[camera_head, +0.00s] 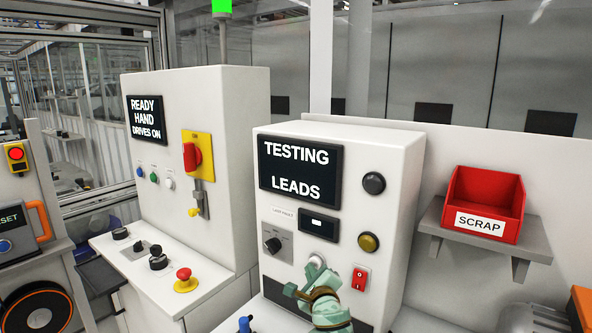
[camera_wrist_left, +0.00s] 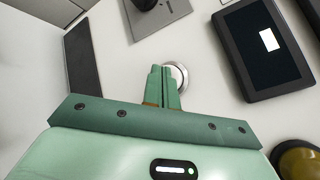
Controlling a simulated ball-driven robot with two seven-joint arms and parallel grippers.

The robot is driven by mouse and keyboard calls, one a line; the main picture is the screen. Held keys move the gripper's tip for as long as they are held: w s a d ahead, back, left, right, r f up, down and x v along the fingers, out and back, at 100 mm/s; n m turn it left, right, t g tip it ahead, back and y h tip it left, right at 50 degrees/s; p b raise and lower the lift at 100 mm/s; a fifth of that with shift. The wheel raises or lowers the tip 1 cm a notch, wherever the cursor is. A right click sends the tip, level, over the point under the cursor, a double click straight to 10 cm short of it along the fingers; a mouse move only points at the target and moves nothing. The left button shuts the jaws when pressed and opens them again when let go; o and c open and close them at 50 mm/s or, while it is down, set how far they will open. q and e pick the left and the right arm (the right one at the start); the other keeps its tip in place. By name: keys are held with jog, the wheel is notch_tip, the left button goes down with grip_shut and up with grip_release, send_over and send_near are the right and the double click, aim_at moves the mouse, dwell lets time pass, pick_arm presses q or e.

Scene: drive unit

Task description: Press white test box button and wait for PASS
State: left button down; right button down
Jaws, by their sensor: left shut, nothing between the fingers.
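The white test box (camera_head: 392,180) stands in the middle right of the head view. Its dark screen (camera_head: 300,170) reads "TESTING LEADS". My left gripper (camera_head: 314,277) is shut and empty, at the lower front of the box. In the left wrist view its closed fingertips (camera_wrist_left: 163,75) overlap a round white button with a metal ring (camera_wrist_left: 179,74). The fingers hide part of the button; I cannot tell if they touch it. The button also shows just above the gripper in the head view (camera_head: 322,258). My right gripper is not in view.
Near the button are a black knob (camera_head: 273,245), a small display (camera_head: 318,223), a yellow button (camera_head: 369,243) and a red switch (camera_head: 360,279). A red SCRAP bin (camera_head: 484,204) sits on a shelf at right. A control cabinet (camera_head: 195,100) reading "READY HAND DRIVES ON" stands left.

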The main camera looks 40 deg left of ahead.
pick_arm(q)
jog(key=shift+s+d+p, duration=0.1)
jog(key=shift+s+p, duration=0.2)
jog(key=shift+s, duration=0.4)
jog(key=s+p, duration=0.1)
jog(key=s, duration=0.1)
jog(key=s+p, duration=0.1)
jog(key=s, duration=0.1)
jog(key=s+p, duration=0.1)
jog(key=s, duration=0.1)
jog(key=shift+d+p, duration=0.3)
jog(key=shift+d, duration=0.05)
jog(key=shift+f, duration=0.1)
dwell(0.5)
